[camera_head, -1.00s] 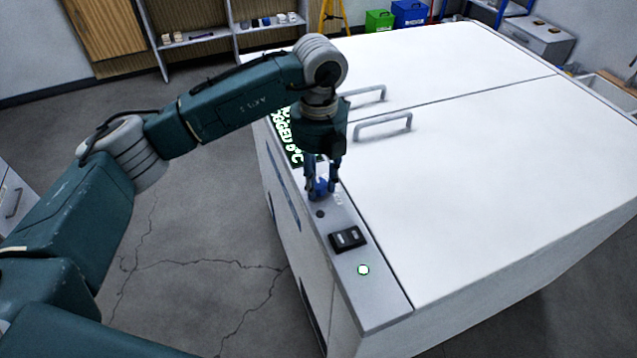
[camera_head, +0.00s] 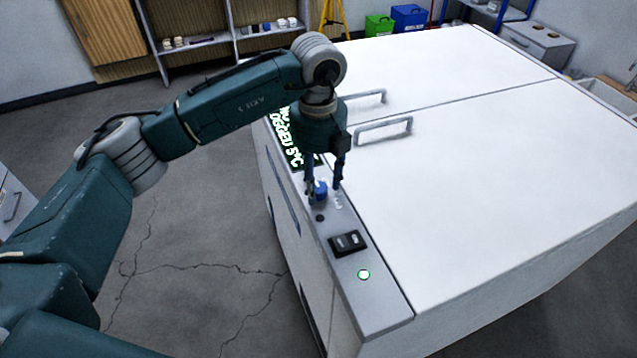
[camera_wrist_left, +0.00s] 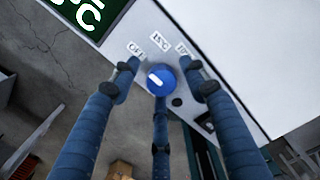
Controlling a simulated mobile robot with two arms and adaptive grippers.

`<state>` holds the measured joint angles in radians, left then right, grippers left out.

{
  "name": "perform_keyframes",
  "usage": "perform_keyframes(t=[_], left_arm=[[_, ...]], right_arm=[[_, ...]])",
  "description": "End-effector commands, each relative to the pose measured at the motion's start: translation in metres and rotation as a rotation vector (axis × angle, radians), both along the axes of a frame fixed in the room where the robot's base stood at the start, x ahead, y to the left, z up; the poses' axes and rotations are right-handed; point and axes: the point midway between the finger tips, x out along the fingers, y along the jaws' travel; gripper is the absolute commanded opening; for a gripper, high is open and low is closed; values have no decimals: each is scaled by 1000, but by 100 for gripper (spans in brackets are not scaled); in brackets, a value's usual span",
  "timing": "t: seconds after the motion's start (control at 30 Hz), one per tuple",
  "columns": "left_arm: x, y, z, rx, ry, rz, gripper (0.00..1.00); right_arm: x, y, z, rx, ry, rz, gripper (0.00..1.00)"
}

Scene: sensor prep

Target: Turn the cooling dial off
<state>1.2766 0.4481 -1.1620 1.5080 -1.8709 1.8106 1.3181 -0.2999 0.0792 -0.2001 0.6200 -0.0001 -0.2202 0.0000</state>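The cooling dial is a round blue knob (camera_head: 320,190) with a white pointer mark, on the grey control strip along the cabinet's left edge. In the left wrist view the dial (camera_wrist_left: 165,86) has its mark toward the upper left, roughly on the side of the OFF label (camera_wrist_left: 136,48). A 15°C label (camera_wrist_left: 159,41) and another partly hidden label lie beside it. My left gripper (camera_head: 325,188) points down over the dial. Its fingers (camera_wrist_left: 160,69) stand apart around the knob, with gaps at the two upper fingertips; contact at the lower finger is unclear. My right gripper is out of view.
A black rocker switch (camera_head: 347,242) and a lit green button (camera_head: 363,274) sit nearer on the strip. Two lid handles (camera_head: 384,130) rise from the white cabinet top (camera_head: 480,170), which is otherwise clear.

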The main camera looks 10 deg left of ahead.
Motion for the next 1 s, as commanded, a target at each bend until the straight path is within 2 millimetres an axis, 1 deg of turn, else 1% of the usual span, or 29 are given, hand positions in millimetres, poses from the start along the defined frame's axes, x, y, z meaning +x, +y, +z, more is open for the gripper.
perform_keyframes(t=[0.23, 0.37, 0.47, 0.7, 0.8, 0.9, 1.0], left_arm=[[-3, 0, -3, 2, 9, -4, 49], [-3, -1, 3, 2, 9, -5, 49], [-2, 0, 17, 3, 6, -5, 49], [-2, -1, 68, 1, 5, -4, 49], [-1, 0, 87, 2, 5, -4, 49], [-2, 0, 102, 2, 6, -3, 49], [-1, 0, 112, 2, 7, -2, 49]], right_arm=[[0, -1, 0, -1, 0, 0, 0], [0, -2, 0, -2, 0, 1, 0], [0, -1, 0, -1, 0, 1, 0], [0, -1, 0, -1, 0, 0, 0], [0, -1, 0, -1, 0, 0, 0], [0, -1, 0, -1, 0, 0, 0], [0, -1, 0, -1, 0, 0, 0]])
